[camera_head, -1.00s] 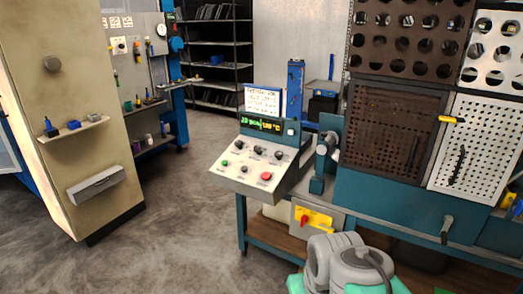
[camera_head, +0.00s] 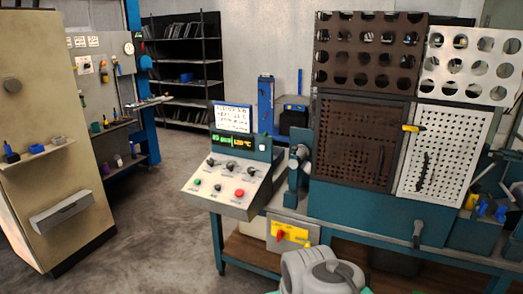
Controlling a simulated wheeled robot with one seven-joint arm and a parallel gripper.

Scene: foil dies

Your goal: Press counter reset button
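A teal and white control console (camera_head: 225,187) stands left of centre on the bench. Its sloped face carries a green button (camera_head: 197,182), a small dark button (camera_head: 217,187), a red button (camera_head: 239,193) and a row of dark knobs (camera_head: 231,165). A lit green and yellow display (camera_head: 232,140) sits above, with a small pale button (camera_head: 262,148) at its right. The labels are too small to read, so I cannot tell which one is the counter reset. My grey arm shows at the bottom, in front of the bench; my gripper is not in view.
The teal bench (camera_head: 350,240) runs right, with perforated brown and white plates (camera_head: 445,150) on its machine. A yellow and red switch box (camera_head: 290,235) hangs below the console. A beige cabinet (camera_head: 50,110) stands at the left. Open floor (camera_head: 160,240) lies between cabinet and bench.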

